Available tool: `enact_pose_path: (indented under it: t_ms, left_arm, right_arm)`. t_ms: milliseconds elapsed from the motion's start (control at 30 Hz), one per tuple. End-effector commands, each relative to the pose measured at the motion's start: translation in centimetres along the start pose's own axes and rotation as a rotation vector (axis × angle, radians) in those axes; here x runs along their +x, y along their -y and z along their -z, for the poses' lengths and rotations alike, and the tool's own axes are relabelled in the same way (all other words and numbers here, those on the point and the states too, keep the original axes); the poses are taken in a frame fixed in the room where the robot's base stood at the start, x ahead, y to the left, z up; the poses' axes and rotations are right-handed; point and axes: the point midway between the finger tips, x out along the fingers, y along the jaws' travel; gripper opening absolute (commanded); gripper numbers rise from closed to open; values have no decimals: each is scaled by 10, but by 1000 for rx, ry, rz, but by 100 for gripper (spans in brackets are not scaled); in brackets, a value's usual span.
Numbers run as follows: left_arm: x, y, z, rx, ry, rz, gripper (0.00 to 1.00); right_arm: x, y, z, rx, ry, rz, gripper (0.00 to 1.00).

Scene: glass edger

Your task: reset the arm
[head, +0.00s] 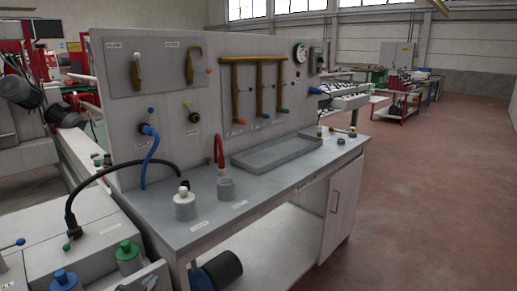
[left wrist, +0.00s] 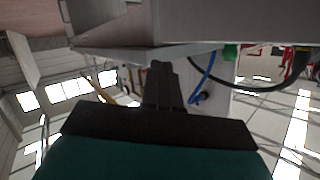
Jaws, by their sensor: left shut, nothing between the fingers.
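My left gripper (left wrist: 160,72) shows in the left wrist view as dark fingers pressed together, shut and empty. The picture there is upside down, with the grey bench (left wrist: 185,22) at the top. The fingertips are near the bench edge in that picture, and I cannot tell the gap. In the head view I cannot make out either gripper clearly. My right gripper is in neither view.
Red floor (head: 430,190) is clear at right.

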Motion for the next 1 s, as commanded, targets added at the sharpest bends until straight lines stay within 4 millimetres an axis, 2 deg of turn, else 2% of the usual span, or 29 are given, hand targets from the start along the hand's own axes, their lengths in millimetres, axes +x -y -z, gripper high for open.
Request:
enact_pose_path:
  t_ms: [33, 200, 300, 400, 500, 667, 1000]
  left_arm:
    - [-20, -21, -26, -17, 39, -31, 0]
    - [-90, -77, -86, -78, 146, -110, 0]
    - [-130, -101, -109, -114, 203, -144, 0]
    - [-162, -118, -124, -144, 247, -166, 0]
    - [-183, -127, -132, -164, 276, -178, 0]
    - [-195, -133, -136, -176, 292, -185, 0]
    - [-194, -133, -136, -175, 292, -185, 0]
  right_arm:
    - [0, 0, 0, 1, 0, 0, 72]
    - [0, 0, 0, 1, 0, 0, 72]
    - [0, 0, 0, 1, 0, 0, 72]
    - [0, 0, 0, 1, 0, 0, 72]
    - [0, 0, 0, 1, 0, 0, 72]
    - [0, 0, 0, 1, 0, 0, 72]
    - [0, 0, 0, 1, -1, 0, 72]
